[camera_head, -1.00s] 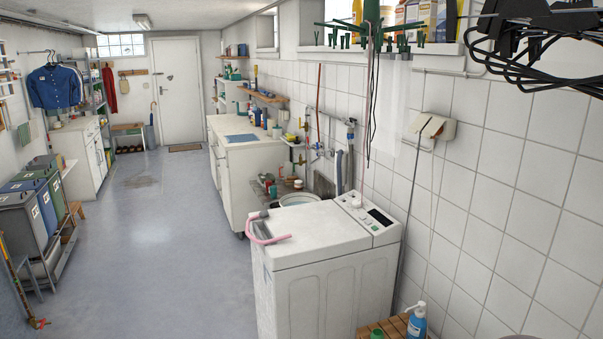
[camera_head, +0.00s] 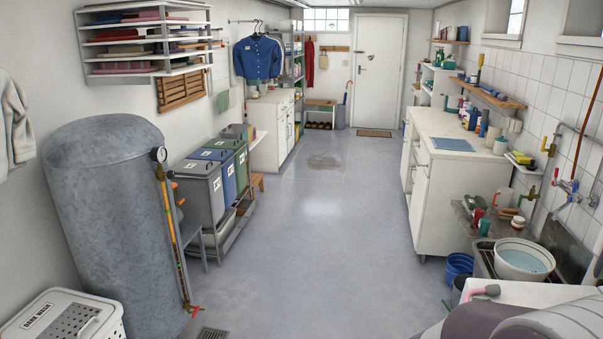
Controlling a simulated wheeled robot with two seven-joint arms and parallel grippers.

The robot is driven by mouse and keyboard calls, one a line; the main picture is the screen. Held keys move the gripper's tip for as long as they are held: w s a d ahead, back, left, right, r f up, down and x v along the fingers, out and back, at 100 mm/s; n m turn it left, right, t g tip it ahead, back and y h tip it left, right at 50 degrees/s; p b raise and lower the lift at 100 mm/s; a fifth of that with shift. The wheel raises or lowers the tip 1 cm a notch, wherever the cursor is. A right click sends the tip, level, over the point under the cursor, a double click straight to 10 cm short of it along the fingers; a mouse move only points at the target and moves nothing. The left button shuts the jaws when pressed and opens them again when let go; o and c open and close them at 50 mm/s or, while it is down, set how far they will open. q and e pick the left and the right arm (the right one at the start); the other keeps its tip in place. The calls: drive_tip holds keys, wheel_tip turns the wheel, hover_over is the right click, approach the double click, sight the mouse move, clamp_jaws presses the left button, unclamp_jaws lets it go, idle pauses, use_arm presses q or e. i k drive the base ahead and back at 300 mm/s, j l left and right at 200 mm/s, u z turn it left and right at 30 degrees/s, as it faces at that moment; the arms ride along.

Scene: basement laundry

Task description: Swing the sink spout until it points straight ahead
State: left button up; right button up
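The wall tap (camera_head: 568,188) with its red and blue handles is at the right edge, above the sink area. Its spout is too small to make out, so I cannot tell which way it points. Below it a white round basin (camera_head: 522,262) with bluish water stands in the dark sink (camera_head: 567,255). Neither of my grippers shows. A rounded grey-purple shape fills the lower right corner, with no fingers visible.
The white washing machine top (camera_head: 535,292) with a pink hose (camera_head: 487,291) is at lower right. A white cabinet (camera_head: 455,190) stands beyond the sink. A grey tank (camera_head: 110,220) and laundry bins (camera_head: 200,190) line the left. The middle floor is clear.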

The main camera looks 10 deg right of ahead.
sight(554, 217)
drive_tip(key=i+z, duration=0.2)
drive_tip(key=i, duration=0.4)
drive_tip(key=i+z, duration=0.2)
drive_tip(key=i, duration=0.35)
drive_tip(key=i+j+z, duration=0.2)
drive_tip(key=i, duration=0.4)
drive_tip(key=i+j+z, duration=0.2)
drive_tip(key=i, duration=0.35)
drive_tip(key=i+l+z, duration=0.1)
drive_tip(key=i+z, duration=0.25)
drive_tip(key=i, duration=0.2)
drive_tip(key=i+j+z, duration=0.1)
drive_tip(key=i+z, duration=0.25)
drive_tip(key=i, duration=0.2)
drive_tip(key=i+j+z, duration=0.35)
drive_tip(key=i, duration=0.2)
drive_tip(key=l, duration=0.1)
